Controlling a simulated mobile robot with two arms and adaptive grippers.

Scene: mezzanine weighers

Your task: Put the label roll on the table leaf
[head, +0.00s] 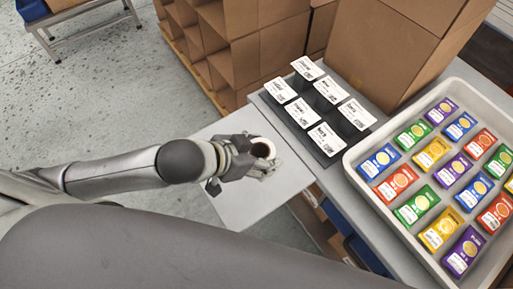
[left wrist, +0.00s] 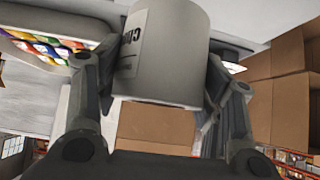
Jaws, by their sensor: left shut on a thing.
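The label roll (head: 263,147) is white with a brown core, and its open end faces up in the head view. My left gripper (head: 257,160) is shut on it, one finger on each side. The left wrist view shows the roll (left wrist: 170,55) large between the two fingers (left wrist: 155,95), with part of a printed label on its side. The table leaf (head: 245,205) is a plain light grey panel joined beside the counter. The roll is over the leaf in the head view; I cannot tell whether it touches it. My right gripper is not in view.
A black holder with several white label cards (head: 325,145) sits on the counter right of the leaf. A light tray (head: 352,158) of colourful packets stands farther right. Cardboard boxes (head: 395,50) stand behind. The leaf's front part is bare.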

